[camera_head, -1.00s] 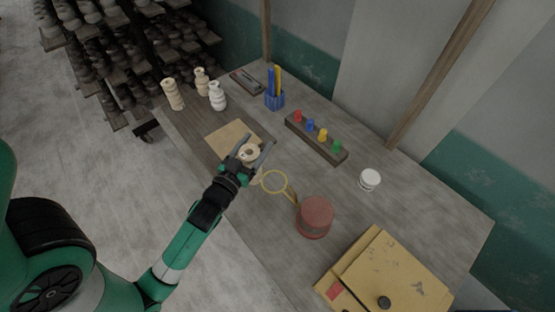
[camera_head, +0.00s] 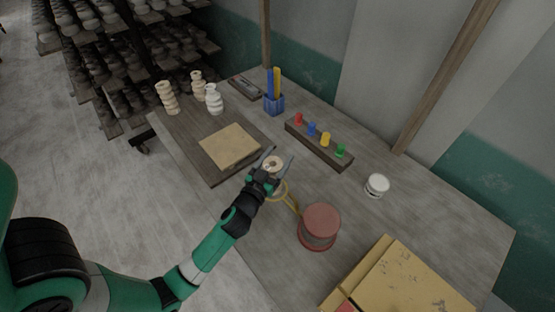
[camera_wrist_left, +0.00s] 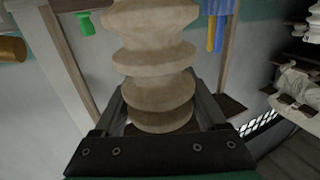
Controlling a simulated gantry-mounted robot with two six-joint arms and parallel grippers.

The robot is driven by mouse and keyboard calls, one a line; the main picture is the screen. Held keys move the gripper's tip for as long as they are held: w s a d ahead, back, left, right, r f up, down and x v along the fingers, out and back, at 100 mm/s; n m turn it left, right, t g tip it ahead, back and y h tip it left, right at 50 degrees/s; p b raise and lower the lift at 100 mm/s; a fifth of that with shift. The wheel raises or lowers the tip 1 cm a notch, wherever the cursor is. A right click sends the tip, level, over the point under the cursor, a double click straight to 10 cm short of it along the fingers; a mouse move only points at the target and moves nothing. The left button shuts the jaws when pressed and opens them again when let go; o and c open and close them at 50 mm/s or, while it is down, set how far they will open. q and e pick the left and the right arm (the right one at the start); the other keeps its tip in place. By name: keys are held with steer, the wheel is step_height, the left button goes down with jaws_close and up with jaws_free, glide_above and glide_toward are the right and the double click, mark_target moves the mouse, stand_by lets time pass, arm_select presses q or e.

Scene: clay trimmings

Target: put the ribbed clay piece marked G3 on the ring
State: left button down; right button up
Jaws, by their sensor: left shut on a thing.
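My left gripper (camera_head: 277,158) is shut on a ribbed, cream clay piece (camera_head: 273,164), seen from above with a dark hole in its top. In the left wrist view the piece (camera_wrist_left: 152,55) stands between the fingers, its rounded ribs stacked; no G3 mark is legible. The yellow ring (camera_head: 284,194) lies on the table, partly hidden under the gripper. The piece appears above the ring's far edge; its exact height I cannot tell. My right gripper is not in view.
A tan square slab (camera_head: 230,146) lies on the table's left part, with several ribbed clay pieces (camera_head: 167,97) behind it. A red round tub (camera_head: 320,225) stands just right of the ring. A peg rack (camera_head: 318,143), blue holder (camera_head: 273,104) and white jar (camera_head: 377,185) stand farther back.

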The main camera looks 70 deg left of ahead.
arm_select(q)
steer(key=shift+r, duration=0.15)
steer(key=shift+c, duration=0.2)
jaws_free()
steer(key=shift+f, duration=0.2)
steer(key=shift+o, duration=0.2)
steer(key=shift+r, duration=0.25)
steer(key=b+v, duration=0.3)
steer(key=v, duration=0.9)
steer(key=shift+b, duration=0.3)
